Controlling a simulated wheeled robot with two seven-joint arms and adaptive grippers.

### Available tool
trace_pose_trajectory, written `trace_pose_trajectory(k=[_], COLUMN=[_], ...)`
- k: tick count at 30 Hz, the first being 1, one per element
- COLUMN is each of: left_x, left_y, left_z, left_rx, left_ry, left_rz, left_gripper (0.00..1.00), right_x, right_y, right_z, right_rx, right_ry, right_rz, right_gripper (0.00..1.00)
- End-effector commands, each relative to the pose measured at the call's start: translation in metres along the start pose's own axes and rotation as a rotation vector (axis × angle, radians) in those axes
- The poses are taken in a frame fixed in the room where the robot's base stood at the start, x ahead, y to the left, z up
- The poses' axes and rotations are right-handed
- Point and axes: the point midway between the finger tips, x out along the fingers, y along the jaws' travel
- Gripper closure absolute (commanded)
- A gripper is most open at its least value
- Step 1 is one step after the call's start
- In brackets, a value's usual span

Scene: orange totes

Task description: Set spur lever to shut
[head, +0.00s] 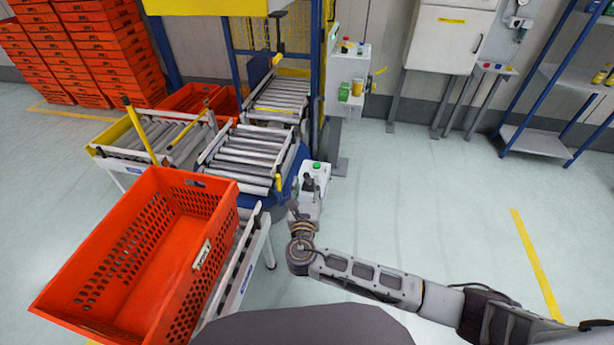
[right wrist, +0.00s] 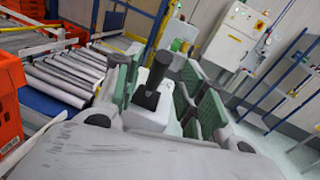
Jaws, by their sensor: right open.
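A black lever (right wrist: 158,80) with a thick rounded knob stands on a white control box (right wrist: 150,118). In the head view the white box (head: 313,192) carries a green button (head: 317,166) beside the turntable. My right gripper (right wrist: 165,90) is open, its green-padded fingers on either side of the black lever in the picture; contact cannot be told. In the head view my right gripper (head: 304,198) hides part of the box. A long yellow lever (head: 140,130) stands tilted at the left roller conveyor (head: 170,140). No label shows which one is the spur lever. My left gripper is not in view.
A large empty orange tote (head: 140,250) sits at the front left on a rail-sided conveyor (head: 240,265). A roller deck (head: 250,155) on a blue turntable lies left of the box. Tote stacks (head: 75,50) stand at the back left. The floor to the right is clear.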

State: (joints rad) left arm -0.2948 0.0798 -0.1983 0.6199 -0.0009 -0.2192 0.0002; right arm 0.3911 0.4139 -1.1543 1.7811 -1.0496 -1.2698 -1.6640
Motion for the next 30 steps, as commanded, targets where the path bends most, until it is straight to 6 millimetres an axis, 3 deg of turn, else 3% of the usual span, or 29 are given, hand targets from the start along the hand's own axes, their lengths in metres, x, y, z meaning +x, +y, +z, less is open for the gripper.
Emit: trace_pose_trajectory(k=[10, 24, 30], left_x=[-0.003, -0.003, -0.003], left_y=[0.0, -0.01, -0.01], left_z=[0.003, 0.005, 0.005], left_rx=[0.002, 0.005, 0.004], left_ry=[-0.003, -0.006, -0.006], left_rz=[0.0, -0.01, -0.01], left_gripper=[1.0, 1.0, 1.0], right_x=[0.038, 0.045, 0.045], right_y=[0.0, 0.0, 0.0], right_z=[0.001, 0.0, 0.0], right_rx=[0.0, 0.0, 0.0], right_ry=[-0.001, 0.0, 0.0], right_rz=[-0.001, -0.001, -0.001], right_gripper=[0.59, 0.59, 0.85])
